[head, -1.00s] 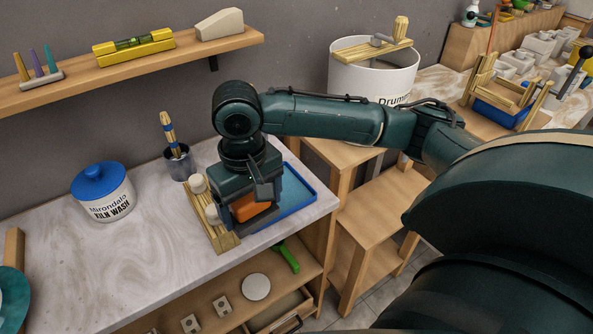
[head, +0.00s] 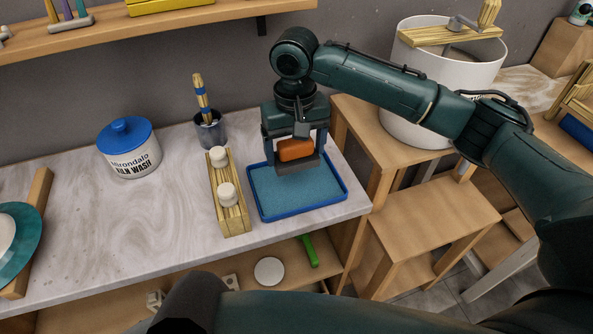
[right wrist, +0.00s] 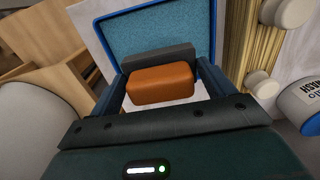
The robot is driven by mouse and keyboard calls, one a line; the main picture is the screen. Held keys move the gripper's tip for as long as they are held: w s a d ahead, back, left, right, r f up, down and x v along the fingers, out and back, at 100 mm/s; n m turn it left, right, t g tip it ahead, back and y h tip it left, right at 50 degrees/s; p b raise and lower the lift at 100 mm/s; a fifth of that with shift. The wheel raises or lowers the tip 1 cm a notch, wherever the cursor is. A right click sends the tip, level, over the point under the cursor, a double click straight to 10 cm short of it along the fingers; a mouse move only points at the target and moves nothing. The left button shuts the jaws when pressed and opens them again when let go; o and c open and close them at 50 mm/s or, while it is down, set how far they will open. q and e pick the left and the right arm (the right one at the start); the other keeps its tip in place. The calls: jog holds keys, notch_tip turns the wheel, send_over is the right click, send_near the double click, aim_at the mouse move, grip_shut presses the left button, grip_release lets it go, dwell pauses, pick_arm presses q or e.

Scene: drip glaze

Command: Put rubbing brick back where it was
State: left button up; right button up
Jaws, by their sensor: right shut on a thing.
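The rubbing brick (head: 296,150) has an orange upper part and a grey lower part. My right gripper (head: 297,160) points down and is shut on it, with a finger at each side. The brick is at the far part of the blue tray (head: 262,205), which has a textured blue floor. I cannot tell whether its grey underside touches the tray. In the right wrist view the brick (right wrist: 160,86) sits between the fingers, with the tray rim (right wrist: 208,45) beyond it. My left gripper is not in view.
A wooden holder (head: 238,222) with white knobs stands close along the tray's left side. A metal cup (head: 211,132) with a brush and a kiln wash jar (head: 133,155) stand farther left. The counter's front-right edge is near the tray. A white drum (head: 440,80) stands at right.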

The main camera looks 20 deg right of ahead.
aim_at(296, 142)
notch_tip(296, 142, down, 6)
jog(key=shift+r, duration=0.1)
dwell(0.4)
jog(key=o, duration=0.9)
notch_tip(296, 142, up, 12)
jog(key=shift+r, duration=0.1)
jog(key=shift+s, duration=0.1)
